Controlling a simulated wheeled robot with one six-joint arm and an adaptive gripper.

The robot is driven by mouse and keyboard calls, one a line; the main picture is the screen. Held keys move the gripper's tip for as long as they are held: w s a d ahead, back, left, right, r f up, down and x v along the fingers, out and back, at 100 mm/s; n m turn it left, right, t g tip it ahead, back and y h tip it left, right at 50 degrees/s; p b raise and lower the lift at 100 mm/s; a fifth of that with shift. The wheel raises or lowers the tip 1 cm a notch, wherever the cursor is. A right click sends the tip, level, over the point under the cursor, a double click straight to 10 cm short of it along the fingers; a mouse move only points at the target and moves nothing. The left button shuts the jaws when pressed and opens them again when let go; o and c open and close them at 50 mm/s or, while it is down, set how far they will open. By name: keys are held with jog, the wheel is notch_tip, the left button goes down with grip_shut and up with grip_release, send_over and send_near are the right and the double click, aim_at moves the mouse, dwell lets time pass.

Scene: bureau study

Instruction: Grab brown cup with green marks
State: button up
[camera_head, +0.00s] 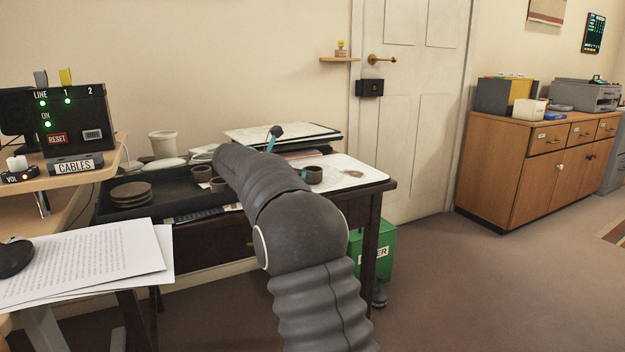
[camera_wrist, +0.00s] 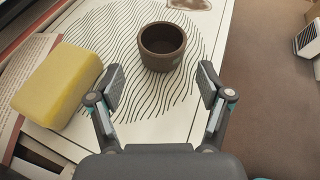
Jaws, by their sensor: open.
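A small brown cup (camera_wrist: 162,47) stands upright on a white sheet with wavy black lines in the wrist view. In the head view a brown cup (camera_head: 315,174) sits at the right of the desk, partly hidden by my gripper. Two more brown cups (camera_head: 202,173) (camera_head: 218,185) stand on the dark tray, left of my arm.
A yellow block (camera_wrist: 62,85) lies left of my gripper. The dark tray (camera_head: 175,206) also holds stacked brown saucers (camera_head: 131,193). A white tub (camera_head: 163,144) and a pile of boards (camera_head: 283,134) stand behind.

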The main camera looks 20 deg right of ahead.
jog(key=shift+b+x, duration=0.45)
jog(key=shift+x, duration=2.35)
jog(key=shift+w+r, duration=0.1)
jog(key=shift+w, duration=0.05)
jog(key=c, duration=1)
jog(key=shift+c, duration=0.2)
